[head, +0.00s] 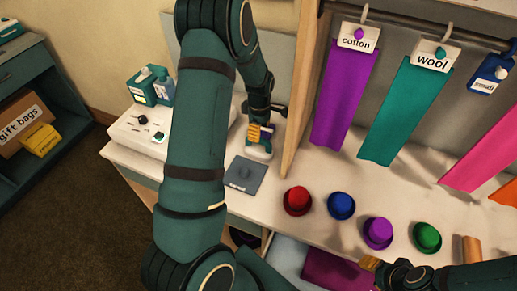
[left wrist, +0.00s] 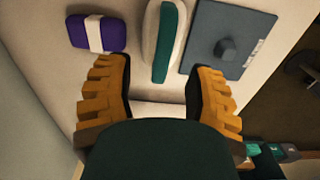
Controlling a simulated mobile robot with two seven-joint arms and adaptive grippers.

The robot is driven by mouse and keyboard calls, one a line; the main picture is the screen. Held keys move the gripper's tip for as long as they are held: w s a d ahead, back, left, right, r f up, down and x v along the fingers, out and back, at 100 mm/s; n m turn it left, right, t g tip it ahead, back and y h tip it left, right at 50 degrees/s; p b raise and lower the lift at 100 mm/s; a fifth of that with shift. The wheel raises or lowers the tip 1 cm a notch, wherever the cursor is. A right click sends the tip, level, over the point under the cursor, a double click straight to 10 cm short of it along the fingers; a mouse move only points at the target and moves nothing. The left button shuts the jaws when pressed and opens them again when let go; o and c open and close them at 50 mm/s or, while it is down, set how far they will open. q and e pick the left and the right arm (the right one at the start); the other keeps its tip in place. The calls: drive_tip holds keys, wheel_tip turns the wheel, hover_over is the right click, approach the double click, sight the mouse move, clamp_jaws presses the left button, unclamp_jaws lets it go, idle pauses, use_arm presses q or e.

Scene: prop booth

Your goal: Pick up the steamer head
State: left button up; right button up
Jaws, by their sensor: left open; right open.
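The likely steamer head, a long rounded white piece with a teal top (left wrist: 165,42), lies on the pale counter in the left wrist view. It lies between and beyond my left fingertips (left wrist: 156,78), which are open with nothing between them. In the head view, my left gripper (head: 261,131) is just above a white piece (head: 260,153), which seems to be the same thing; its upper part is hidden. I cannot tell whether they touch. My right gripper (head: 372,264) is open at the bottom right, its fingers partly cut off from clear view.
A grey plate with a knob (head: 245,176) lies close beside it. A purple block with a white band (left wrist: 97,34) is on its other side. A wooden divider (head: 305,85) stands to the right. Several coloured hats, including a red one (head: 297,201), occupy the counter front.

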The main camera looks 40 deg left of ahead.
sight(259, 146)
use_arm(q)
drive_tip(key=f, duration=0.4)
drive_tip(key=shift+s+f, duration=0.2)
drive_tip(key=shift+f, duration=0.05)
clamp_jaws()
